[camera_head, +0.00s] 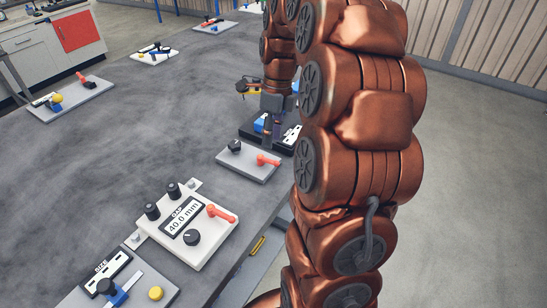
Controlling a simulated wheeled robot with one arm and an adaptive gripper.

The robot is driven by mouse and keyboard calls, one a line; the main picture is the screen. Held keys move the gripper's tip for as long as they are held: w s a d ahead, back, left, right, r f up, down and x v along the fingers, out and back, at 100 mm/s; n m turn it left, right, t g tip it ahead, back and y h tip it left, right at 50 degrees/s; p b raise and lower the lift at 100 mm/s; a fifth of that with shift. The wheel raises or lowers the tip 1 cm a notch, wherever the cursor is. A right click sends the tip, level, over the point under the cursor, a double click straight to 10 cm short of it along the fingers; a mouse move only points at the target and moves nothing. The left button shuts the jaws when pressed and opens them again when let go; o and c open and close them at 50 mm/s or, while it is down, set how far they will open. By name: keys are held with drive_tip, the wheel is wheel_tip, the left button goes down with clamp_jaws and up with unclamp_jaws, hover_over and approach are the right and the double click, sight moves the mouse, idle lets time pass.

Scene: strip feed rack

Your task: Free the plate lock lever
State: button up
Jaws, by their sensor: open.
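No label that I can read names the plate lock lever. A red lever (268,160) lies on a small grey plate (247,167) beside a black knob (235,146). Another red lever (220,213) is on the white GAP unit (196,244), whose display reads 40.0 mm. My gripper (272,127) is open, pointing down over a dark station (250,134) just behind the small grey plate. Its fingers are small and partly hidden by my copper arm. I cannot tell whether they touch anything there.
A SIZE panel with a blue slider (117,295) and a yellow button (156,293) is at the front left. The table's middle (120,140) is clear. My arm hides the right side.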

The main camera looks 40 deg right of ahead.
sight(268, 162)
drive_tip(key=shift+m, duration=0.9)
drive_tip(key=shift+d+f+p, duration=0.15)
drive_tip(key=shift+f+p, duration=0.25)
drive_tip(key=shift+f, duration=1.65)
drive_tip(key=shift+d+f+p, duration=0.1)
drive_tip(key=shift+f+p, duration=0.3)
drive_tip(key=shift+f, duration=1.6)
drive_tip(key=shift+c, duration=0.3)
clamp_jaws()
